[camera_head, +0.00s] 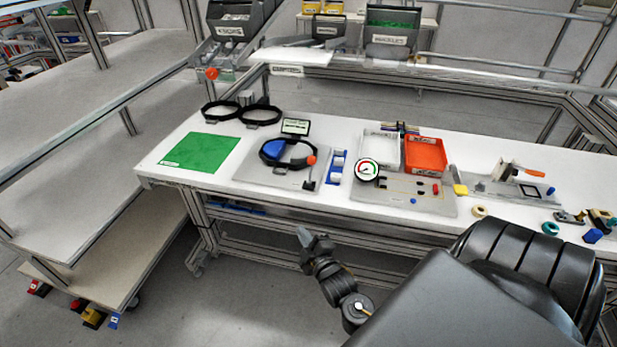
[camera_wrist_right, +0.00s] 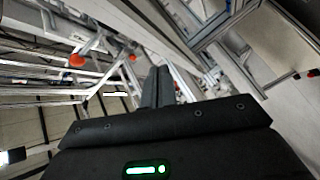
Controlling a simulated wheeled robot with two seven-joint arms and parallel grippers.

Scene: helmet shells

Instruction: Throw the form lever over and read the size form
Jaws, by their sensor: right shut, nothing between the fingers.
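The size form (camera_head: 275,149) stands on a grey plate on the white bench, a blue dome with a black ring around it. The form lever (camera_head: 310,172), with an orange-red knob, rises at the plate's right side, tilted slightly. A small dark-framed display (camera_head: 295,127) stands behind the form; its text is too small to read. My right gripper (camera_head: 304,236) is in front of and below the bench edge, well apart from the lever. It is shut and empty; its closed fingers also show in the right wrist view (camera_wrist_right: 158,86). My left gripper is out of view.
The bench's front edge lies between my gripper and the form.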

